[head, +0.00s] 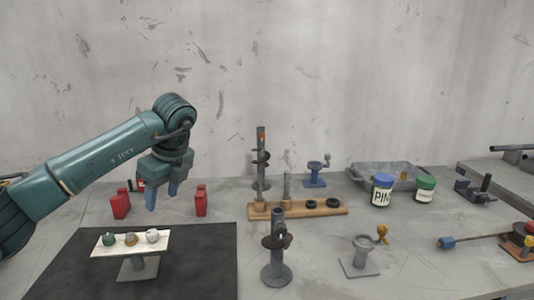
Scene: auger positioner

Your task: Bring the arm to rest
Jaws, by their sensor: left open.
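My left arm comes in from the left in the head view, a green arm with its gripper (162,193) pointing down. The gripper is open and empty, its bluish fingers above the table behind the black mat (200,270). It hangs between two red blocks (120,204) and (201,201), apart from both as far as I can see. A small stand with a white plate (131,243) on the mat holds a few small round pieces, in front of and below the gripper. My right gripper does not show.
A grey auger stand (277,262) stands at front centre. Behind it a wooden board (320,209) carries a tall auger post (261,165). A blue-lidded jar (382,190), a green-lidded jar (425,190) and a metal tray (365,174) stand to the right. A grey pedestal (361,262) is front right.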

